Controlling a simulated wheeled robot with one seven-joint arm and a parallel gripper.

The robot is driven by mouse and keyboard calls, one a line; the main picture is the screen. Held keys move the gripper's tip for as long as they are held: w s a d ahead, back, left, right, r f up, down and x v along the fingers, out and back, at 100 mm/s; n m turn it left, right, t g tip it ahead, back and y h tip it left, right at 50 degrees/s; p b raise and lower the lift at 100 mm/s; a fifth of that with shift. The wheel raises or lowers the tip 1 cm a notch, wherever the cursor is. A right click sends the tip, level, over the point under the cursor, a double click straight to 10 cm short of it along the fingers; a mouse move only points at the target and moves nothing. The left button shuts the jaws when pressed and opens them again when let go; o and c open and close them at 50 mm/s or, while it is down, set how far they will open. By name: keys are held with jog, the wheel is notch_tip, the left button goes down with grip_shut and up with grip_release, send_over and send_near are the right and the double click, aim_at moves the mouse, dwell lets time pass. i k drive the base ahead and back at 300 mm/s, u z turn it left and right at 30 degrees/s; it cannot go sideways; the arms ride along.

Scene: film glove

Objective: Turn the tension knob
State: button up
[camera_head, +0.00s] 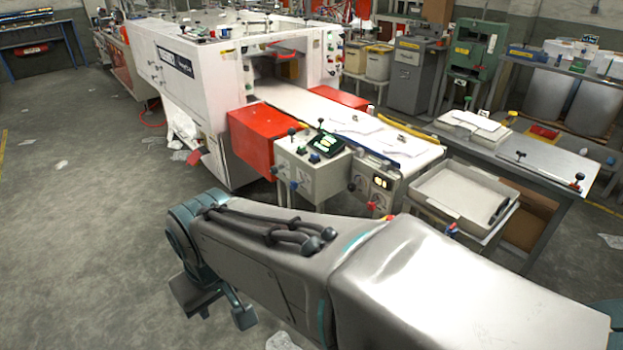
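A grey control box (312,174) stands in front of the white machine. No label is readable, so I cannot tell which is the tension knob. My arm crosses the foreground. Dark parts hang below its left end; I cannot make out gripper fingers or their opening.
The white machine (190,75) has red boxes (255,138) at its side and a white bed (330,115) with loose sheets. A pale tray (463,192) stands right of the panels. A workbench (530,160) is behind it. The floor at left is mostly clear, with scattered scraps.

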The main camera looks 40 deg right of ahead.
aim_at(371, 205)
jog(key=z, duration=0.65)
jog(key=i, duration=1.15)
jog(key=z, duration=1.1)
jog(key=i, duration=0.3)
jog(key=z, duration=0.25)
